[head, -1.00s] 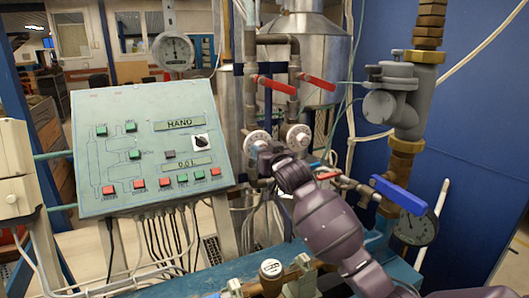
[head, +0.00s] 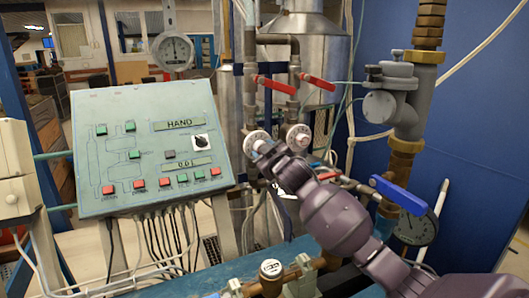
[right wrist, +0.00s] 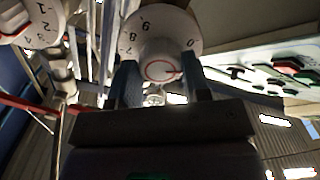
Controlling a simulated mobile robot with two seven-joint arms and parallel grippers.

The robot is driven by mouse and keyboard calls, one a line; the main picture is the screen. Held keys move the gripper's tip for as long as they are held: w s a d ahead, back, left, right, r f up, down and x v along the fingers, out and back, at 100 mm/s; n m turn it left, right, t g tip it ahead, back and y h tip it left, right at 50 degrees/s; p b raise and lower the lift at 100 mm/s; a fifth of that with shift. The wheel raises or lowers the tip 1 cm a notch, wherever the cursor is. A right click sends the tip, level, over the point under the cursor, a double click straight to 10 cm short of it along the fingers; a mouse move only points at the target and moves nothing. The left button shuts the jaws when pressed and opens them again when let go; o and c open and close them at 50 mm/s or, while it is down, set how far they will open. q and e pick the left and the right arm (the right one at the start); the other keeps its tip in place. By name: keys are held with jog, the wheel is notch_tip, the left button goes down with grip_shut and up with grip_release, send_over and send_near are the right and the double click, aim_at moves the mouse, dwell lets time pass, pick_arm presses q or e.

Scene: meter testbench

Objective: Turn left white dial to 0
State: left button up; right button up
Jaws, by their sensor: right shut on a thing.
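The left white dial (head: 256,138) is a round numbered knob on the pipework in the middle of the head view. My right gripper (head: 262,149) is at its front and covers part of it. In the right wrist view, the dial (right wrist: 160,32) shows numbers such as 8, 9 and 0 and a red ring at its centre. The right gripper (right wrist: 158,78) is shut on this dial, one finger on each side. The dial's pointer mark is too small to read surely. My left gripper is in neither view.
The right white dial (head: 298,137) is close beside, and also shows in the right wrist view (right wrist: 36,20). Red lever handles (head: 273,87) sit above the dials. A control panel (head: 110,160) stands left; a blue valve handle (head: 398,194) is right.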

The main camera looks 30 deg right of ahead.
jog(key=n, duration=0.4)
jog(key=shift+n, duration=0.3)
dwell(0.3)
jog(key=o, duration=0.9)
pick_arm(q)
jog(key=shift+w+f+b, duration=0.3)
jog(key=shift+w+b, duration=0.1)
jog(key=shift+b, duration=0.45)
pick_arm(e)
jog(key=s, duration=1)
jog(key=shift+s+a, duration=0.3)
jog(key=shift+s, duration=0.1)
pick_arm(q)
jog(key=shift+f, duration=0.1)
